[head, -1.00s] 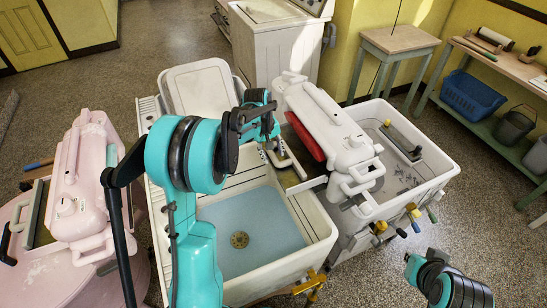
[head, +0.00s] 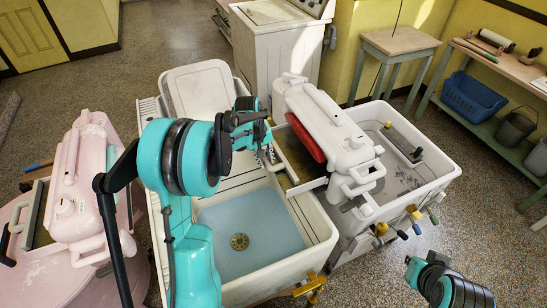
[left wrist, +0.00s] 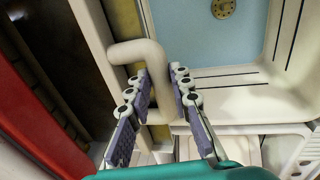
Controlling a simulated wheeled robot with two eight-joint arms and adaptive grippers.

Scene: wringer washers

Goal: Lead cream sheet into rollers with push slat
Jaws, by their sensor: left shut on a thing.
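My left gripper (head: 266,156) hangs over the inner edge of the blue-bottomed tub, left of the white wringer (head: 322,115). In the left wrist view its two fingers (left wrist: 160,78) are closed about a cream bent bar (left wrist: 154,62). The bar shows as a hooked, rod-like piece; I cannot tell whether it is the push slat. The wringer has a red part (head: 306,137) along its near side and a brown-bottomed tray (head: 293,160) in front of it. I cannot make out the cream sheet. My right gripper is out of view; only part of that arm shows at lower right.
The blue-bottomed tub (head: 329,232) lies below the gripper. A second tub (head: 440,160) stands right of the wringer. A pink wringer washer (head: 85,185) stands at left, and a white stove-like unit (head: 268,50) behind.

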